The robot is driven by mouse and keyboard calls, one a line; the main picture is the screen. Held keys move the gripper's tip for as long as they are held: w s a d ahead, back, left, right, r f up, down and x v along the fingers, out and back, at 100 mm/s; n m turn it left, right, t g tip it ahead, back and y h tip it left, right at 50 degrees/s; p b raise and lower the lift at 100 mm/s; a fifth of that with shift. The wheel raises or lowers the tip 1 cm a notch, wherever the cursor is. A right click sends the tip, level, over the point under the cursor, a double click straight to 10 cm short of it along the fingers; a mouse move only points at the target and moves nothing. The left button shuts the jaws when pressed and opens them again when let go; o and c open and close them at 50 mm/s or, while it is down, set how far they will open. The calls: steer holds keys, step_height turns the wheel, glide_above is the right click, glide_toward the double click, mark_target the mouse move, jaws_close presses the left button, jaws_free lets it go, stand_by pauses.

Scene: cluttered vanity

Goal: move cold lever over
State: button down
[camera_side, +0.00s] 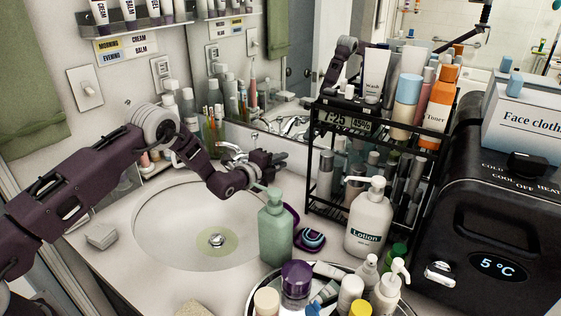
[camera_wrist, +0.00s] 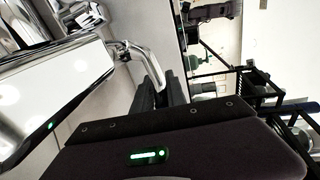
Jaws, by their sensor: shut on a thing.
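The chrome faucet (camera_side: 232,153) stands at the back of the round sink, partly hidden by my arm in the side view. In the wrist view its large shiny body (camera_wrist: 55,75) fills the left. A thin bent chrome lever (camera_wrist: 148,62) reaches from it down to my gripper. My gripper (camera_side: 280,158) is behind the sink's right side, right of the spout. In the wrist view my gripper's dark fingers (camera_wrist: 160,92) are close together, shut on the lever's end. The exact contact is partly hidden.
A green pump bottle (camera_side: 274,228) stands close in front of my gripper. A black wire rack (camera_side: 313,185) with bottles is to the right, beside a white lotion bottle (camera_side: 369,222). A black cooler box (camera_side: 490,230) fills the right. The sink bowl (camera_side: 165,230) is clear.

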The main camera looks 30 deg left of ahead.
steer(key=shift+s+m+h, duration=0.15)
steer(key=shift+m+h, duration=0.25)
steer(key=shift+h, duration=0.2)
steer(key=c, duration=1.3)
jaws_free()
steer(key=shift+c, duration=0.2)
steer(key=shift+s, duration=0.1)
steer(key=v, duration=0.7)
